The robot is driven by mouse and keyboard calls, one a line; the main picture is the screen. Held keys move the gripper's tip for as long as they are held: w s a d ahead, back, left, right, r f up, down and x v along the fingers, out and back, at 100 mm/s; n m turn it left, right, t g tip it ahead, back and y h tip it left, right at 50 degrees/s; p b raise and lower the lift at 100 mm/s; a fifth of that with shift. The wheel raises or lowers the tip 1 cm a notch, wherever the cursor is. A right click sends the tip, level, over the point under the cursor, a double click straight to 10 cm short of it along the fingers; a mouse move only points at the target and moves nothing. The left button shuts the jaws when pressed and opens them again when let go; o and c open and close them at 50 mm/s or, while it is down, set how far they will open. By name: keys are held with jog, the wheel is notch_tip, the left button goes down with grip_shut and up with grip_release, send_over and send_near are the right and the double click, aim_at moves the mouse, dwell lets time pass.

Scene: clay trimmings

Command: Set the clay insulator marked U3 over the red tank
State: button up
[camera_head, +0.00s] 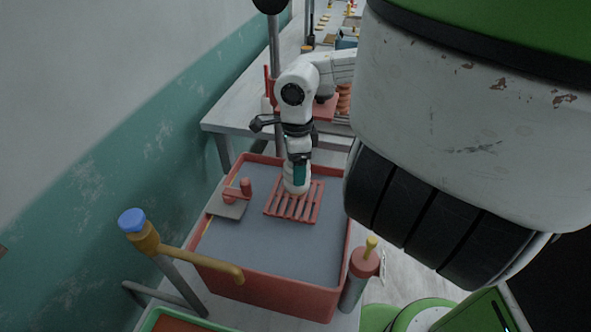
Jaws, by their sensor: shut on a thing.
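The red tank (275,289) stands in the middle of the view, open at the top, with a flat grey surface inside. A red slatted rack (312,212) lies over the grey surface. A pale, whitish insulator (293,187) is at the rack's back left part, below my gripper (297,174). My gripper is shut on it from above and partly hides it. I cannot tell whether its base touches the rack. No mark U3 is readable.
A grey plate with a red fitting (245,188) sits at the tank's left rim. A yellow pipe with a blue knob (132,221) reaches over the front left. A red-topped grey cylinder (364,262) stands at the front right. A worktable (225,121) is behind.

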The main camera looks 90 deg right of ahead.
jog(key=shift+w+d+f, duration=0.1)
jog(key=shift+d+f, duration=0.15)
jog(key=shift+f, duration=0.05)
jog(key=shift+d+f+p, duration=0.15)
jog(key=shift+f+p, duration=0.2)
jog(key=shift+f, duration=1.35)
jog(key=shift+f, duration=0.2)
jog(key=o, duration=1.7)
jog(key=shift+r, duration=0.3)
notch_tip(320, 180, up, 12)
jog(key=shift+f+b, duration=0.1)
jog(key=shift+b, duration=0.95)
